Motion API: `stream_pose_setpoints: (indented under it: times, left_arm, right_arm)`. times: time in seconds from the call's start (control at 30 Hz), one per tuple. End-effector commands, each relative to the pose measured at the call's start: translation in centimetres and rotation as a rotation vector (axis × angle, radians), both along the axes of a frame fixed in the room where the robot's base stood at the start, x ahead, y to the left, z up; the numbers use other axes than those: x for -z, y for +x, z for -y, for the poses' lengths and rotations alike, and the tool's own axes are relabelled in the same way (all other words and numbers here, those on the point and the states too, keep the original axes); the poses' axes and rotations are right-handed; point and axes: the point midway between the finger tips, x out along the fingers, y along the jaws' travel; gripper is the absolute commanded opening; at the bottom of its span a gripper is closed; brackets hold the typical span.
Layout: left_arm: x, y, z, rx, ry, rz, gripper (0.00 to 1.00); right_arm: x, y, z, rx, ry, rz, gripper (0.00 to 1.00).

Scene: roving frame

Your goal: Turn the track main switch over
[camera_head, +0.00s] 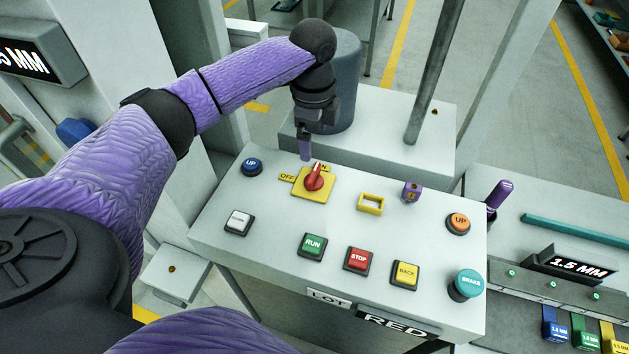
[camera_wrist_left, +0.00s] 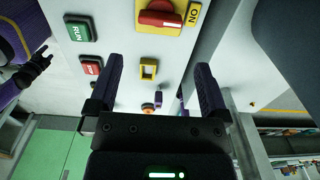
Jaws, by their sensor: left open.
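The main switch (camera_head: 314,179) is a red rotary knob on a yellow plate near the panel's back edge. OFF is marked at its left and ON at its top. Its handle appears turned toward ON. It also shows at the top of the left wrist view (camera_wrist_left: 160,17). My left gripper (camera_head: 305,152) hangs just behind the switch, pointing down at the panel, apart from the knob. In the left wrist view its two fingers (camera_wrist_left: 156,72) are spread with nothing between them. My right gripper (camera_wrist_left: 40,60) seems to show small at that view's left edge; its jaws are unclear.
A grey cylinder (camera_head: 340,80) stands behind my left gripper.

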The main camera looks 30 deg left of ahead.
Motion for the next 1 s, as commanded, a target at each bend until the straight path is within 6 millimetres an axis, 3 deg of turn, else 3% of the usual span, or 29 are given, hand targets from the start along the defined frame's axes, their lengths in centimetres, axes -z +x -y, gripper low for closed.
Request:
stream_pose_setpoints:
  times: [0.13, 0.43, 0.57, 0.8, 0.83, 1.0]
  left_arm:
    - [2.1, 0.0, 0.0, -0.001, 0.000, -0.003, 1.00]
    - [8.8, 0.0, 0.0, 0.000, 0.000, -0.003, 1.00]
    - [10.0, 0.0, 0.0, 0.000, 0.001, -0.001, 1.00]
    - [10.1, 0.0, 0.0, 0.001, 0.000, 0.000, 1.00]
    - [10.1, 0.0, 0.0, 0.000, 0.000, 0.000, 0.98]
    - [10.0, 0.0, 0.0, 0.000, 0.000, 0.000, 0.62]
  right_arm:
    - [0.8, 0.0, 0.0, 0.000, 0.000, -0.001, 0.59]
    - [2.6, -0.2, 0.0, 0.000, -0.001, -0.005, 0.59]
    - [2.8, -0.2, 0.1, 0.001, -0.001, -0.006, 0.59]
    - [2.8, -0.2, 0.2, -0.001, -0.003, -0.004, 0.59]
    - [2.8, -0.2, 0.2, -0.001, -0.003, -0.004, 0.59]
    - [2.8, -0.2, 0.2, -0.002, -0.003, -0.004, 0.59]
